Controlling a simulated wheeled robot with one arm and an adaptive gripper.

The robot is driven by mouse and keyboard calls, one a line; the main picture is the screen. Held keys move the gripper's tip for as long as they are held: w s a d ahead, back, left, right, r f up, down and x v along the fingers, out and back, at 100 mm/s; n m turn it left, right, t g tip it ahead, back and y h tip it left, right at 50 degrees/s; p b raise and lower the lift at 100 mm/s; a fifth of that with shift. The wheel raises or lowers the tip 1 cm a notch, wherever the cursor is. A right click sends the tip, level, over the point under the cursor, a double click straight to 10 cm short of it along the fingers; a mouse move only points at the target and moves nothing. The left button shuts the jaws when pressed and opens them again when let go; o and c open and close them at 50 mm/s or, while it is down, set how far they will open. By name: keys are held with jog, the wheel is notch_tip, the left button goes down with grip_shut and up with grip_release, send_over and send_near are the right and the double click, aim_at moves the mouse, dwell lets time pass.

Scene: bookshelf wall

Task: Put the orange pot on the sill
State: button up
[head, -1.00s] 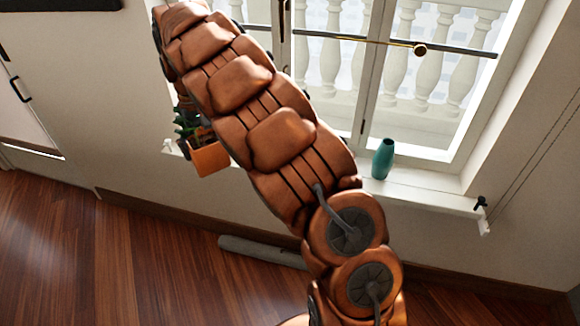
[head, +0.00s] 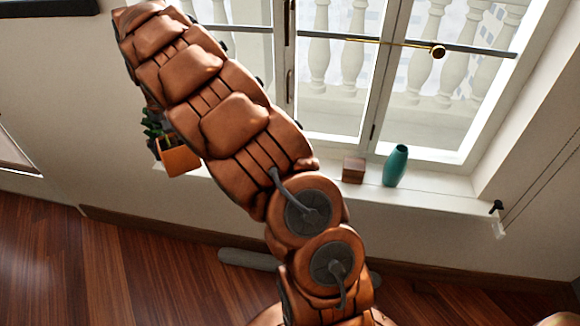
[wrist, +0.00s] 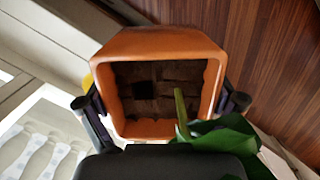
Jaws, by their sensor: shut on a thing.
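The orange pot (head: 180,157) with a green plant shows at the left in the head view, beside my arm and near the left end of the white sill (head: 440,200). In the wrist view the orange pot (wrist: 160,42) fills the middle, with its brown inside and a green leaf at the lower right. My gripper (wrist: 164,104) is shut on the pot, with one dark finger on each side. In the head view the gripper is mostly hidden behind my arm. Whether the pot touches the sill cannot be told.
A teal vase (head: 396,166) and a small brown wooden block (head: 354,170) stand on the sill right of my arm. The sill right of the vase is clear. The window (head: 330,90) with a brass handle rises behind. A grey roll-like object (head: 248,260) lies on the floor.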

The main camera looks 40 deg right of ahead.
jog(key=s+d+f+m+t+y, duration=0.1)
jog(key=s+d+f+m, duration=0.3)
jog(key=d+m, duration=0.4)
jog(key=s+d+f+m, duration=0.4)
jog(key=s+d+m, duration=0.15)
jog(key=d, duration=0.35)
jog(key=s+d+f+m+t+p, duration=0.1)
jog(key=s+d+f+m, duration=0.25)
jog(key=s+m, duration=0.25)
jog(key=s+d+f+m+t, duration=0.1)
jog(key=s+d+f+m, duration=0.25)
jog(key=s+m, duration=0.3)
jog(key=shift+h, duration=0.3)
jog(key=w+d, duration=0.3)
jog(key=w, duration=0.1)
jog(key=w+d+p, duration=0.1)
jog(key=w+d, duration=0.2)
jog(key=w, duration=0.1)
jog(key=w+d+p, duration=0.1)
jog(key=w+d, duration=0.2)
jog(key=w, duration=0.1)
jog(key=shift+w+f, duration=0.25)
jog(key=shift+w+f+p, duration=0.1)
jog(key=shift+f+p, duration=0.5)
jog(key=shift+f, duration=1.2)
jog(key=shift+f, duration=0.15)
jog(key=o, duration=1.4)
